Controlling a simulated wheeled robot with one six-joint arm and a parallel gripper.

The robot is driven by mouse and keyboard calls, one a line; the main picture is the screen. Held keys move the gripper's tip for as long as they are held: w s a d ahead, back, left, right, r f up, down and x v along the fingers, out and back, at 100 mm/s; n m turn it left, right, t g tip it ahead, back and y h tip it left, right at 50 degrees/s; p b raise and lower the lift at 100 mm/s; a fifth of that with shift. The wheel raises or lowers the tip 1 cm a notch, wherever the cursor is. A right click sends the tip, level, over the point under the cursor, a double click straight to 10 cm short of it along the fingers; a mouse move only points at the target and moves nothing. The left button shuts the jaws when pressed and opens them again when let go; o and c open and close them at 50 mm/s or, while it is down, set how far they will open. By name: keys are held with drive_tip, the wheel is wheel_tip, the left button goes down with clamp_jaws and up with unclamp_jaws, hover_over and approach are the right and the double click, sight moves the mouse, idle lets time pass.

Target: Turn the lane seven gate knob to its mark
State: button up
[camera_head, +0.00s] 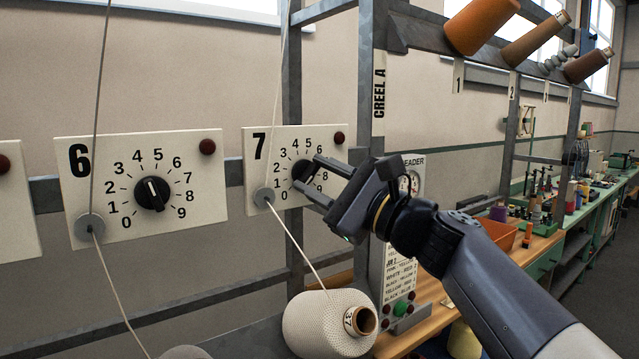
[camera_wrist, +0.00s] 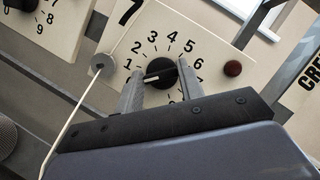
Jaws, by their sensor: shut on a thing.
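The lane seven plate (camera_head: 262,146) is white, with a large 7 and a dial numbered from 0 to 9. Its black gate knob (camera_head: 299,169) is partly hidden by my fingers in the head view. My gripper (camera_head: 307,174) is shut on the knob, one finger on each side. In the wrist view my gripper (camera_wrist: 160,84) has its fingers beside the black knob (camera_wrist: 163,72). The knob's white line shows left of its centre, towards the low-number side; its exact reading is unclear.
The lane six plate (camera_head: 108,215) is on the left, its pointer near 4. A yarn runs through the grey disc (camera_head: 264,196) beside my fingers to a white cone (camera_head: 318,325) below.

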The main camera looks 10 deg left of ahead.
idle(0.4)
drive_tip(key=o, duration=1)
drive_tip(key=shift+d, duration=0.1)
drive_tip(key=b+v, duration=0.3)
drive_tip(key=v, duration=0.7)
drive_tip(key=shift+s+d+f, duration=0.1)
drive_tip(key=shift+s+d, duration=0.1)
drive_tip(key=shift+d, duration=0.1)
drive_tip(key=p+x, duration=0.3)
drive_tip(key=x, duration=0.8)
drive_tip(key=shift+d+f, duration=0.1)
drive_tip(key=shift+d, duration=0.05)
